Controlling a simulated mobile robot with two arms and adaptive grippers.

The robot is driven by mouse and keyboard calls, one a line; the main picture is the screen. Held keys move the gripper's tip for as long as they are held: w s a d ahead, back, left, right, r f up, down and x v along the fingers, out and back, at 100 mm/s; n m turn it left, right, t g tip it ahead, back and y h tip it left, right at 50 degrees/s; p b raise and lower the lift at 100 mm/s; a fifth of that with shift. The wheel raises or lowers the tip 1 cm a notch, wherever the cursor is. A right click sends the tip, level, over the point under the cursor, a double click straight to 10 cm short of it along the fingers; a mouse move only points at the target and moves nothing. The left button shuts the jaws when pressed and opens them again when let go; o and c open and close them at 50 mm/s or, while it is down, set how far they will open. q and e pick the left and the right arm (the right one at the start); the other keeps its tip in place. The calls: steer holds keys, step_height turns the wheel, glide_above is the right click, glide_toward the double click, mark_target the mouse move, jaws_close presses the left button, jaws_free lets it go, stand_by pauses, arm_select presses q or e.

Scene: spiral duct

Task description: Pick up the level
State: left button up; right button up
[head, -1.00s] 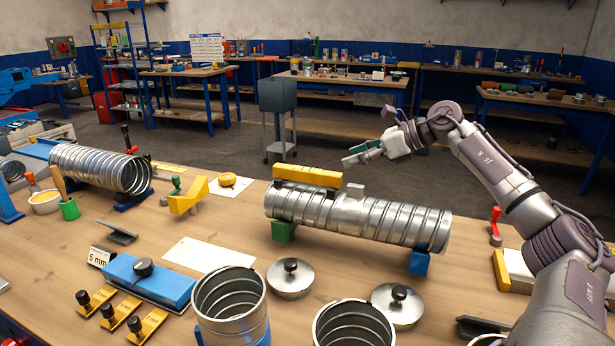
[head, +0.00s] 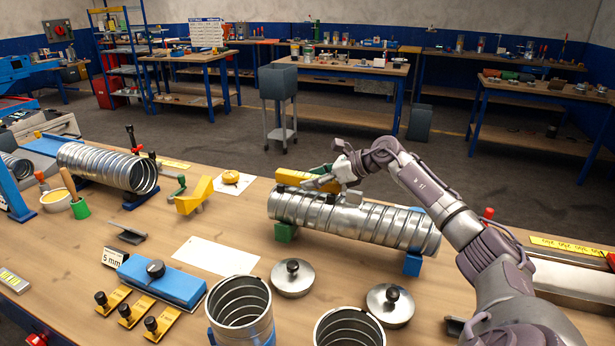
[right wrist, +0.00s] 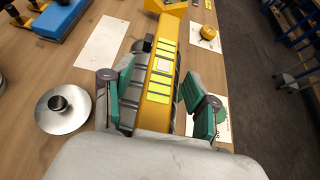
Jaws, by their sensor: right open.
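The yellow level (head: 288,177) lies along the top of the ribbed metal spiral duct (head: 370,220). In the right wrist view the level (right wrist: 163,65) shows yellow-green windows on its face. My right gripper (head: 322,180) is at the level's right end in the head view and hides that end. In the right wrist view its two green-padded fingers (right wrist: 158,78) are open, one on each side of the level, with a gap visible on the right side. Whether the left finger touches the level is unclear. My left gripper is not in view.
The duct rests on a green block (head: 285,233) and a blue block (head: 412,264). Two round metal caps (head: 293,280) and open duct pieces (head: 240,308) stand in front. A yellow bracket (head: 194,196) stands to the left. A white sheet (head: 216,261) lies flat.

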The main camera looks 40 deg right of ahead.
steer(key=c, duration=0.4)
jaws_close()
steer(key=shift+r, duration=0.1)
